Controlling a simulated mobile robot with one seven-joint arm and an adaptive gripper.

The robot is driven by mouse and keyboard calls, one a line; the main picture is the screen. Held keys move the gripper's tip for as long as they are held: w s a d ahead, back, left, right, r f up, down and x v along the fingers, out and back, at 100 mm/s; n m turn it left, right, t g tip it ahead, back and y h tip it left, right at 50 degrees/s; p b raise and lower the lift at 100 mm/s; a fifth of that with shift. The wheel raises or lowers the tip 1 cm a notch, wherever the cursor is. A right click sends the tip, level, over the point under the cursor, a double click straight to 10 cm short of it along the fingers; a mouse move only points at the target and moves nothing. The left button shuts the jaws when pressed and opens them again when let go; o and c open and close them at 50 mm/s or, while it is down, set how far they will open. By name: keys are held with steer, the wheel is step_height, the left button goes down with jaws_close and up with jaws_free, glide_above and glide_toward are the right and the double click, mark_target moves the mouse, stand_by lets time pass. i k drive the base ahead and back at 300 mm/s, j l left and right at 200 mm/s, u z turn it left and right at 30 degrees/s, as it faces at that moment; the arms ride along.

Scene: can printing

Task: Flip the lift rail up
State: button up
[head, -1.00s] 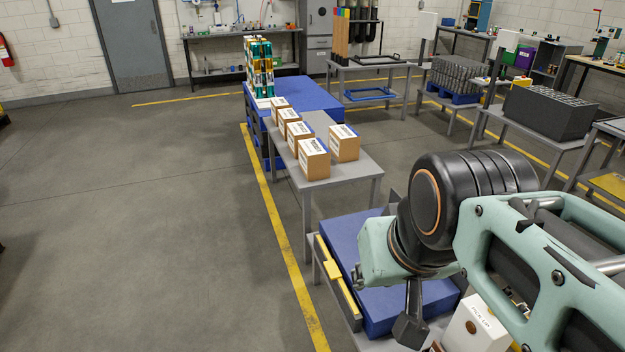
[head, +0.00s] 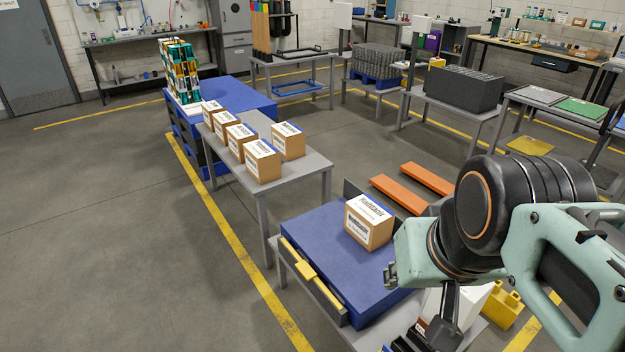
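A blue platform (head: 337,270) stands on a grey table in front of me. Along its left edge runs a dark grey rail with a yellow bar (head: 303,264), which looks like the lift rail. It appears low, with its upper edge close to the platform's top. A cardboard box (head: 368,228) with a printed label sits on the platform's back right. My gripper (head: 440,334) points down at the platform's right front, apart from the rail. Only one dark finger shows clearly, so its opening is hidden. My arm covers the platform's right side.
Several boxes (head: 262,160) stand on a grey table (head: 302,176) behind the platform. A white object (head: 474,306) and a yellow container (head: 502,306) lie near my gripper. Orange bars (head: 427,180) are behind the platform. The floor on the left is clear.

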mark_target(303, 267)
steer(key=k+j+z, duration=0.15)
steer(key=j, duration=0.2)
steer(key=j+z, duration=0.15)
steer(key=j, duration=0.25)
steer(key=k+j, duration=0.1)
steer(key=j, duration=0.25)
steer(key=k+j, duration=0.1)
steer(key=j, duration=0.25)
steer(key=k+j, duration=0.1)
steer(key=j, duration=0.2)
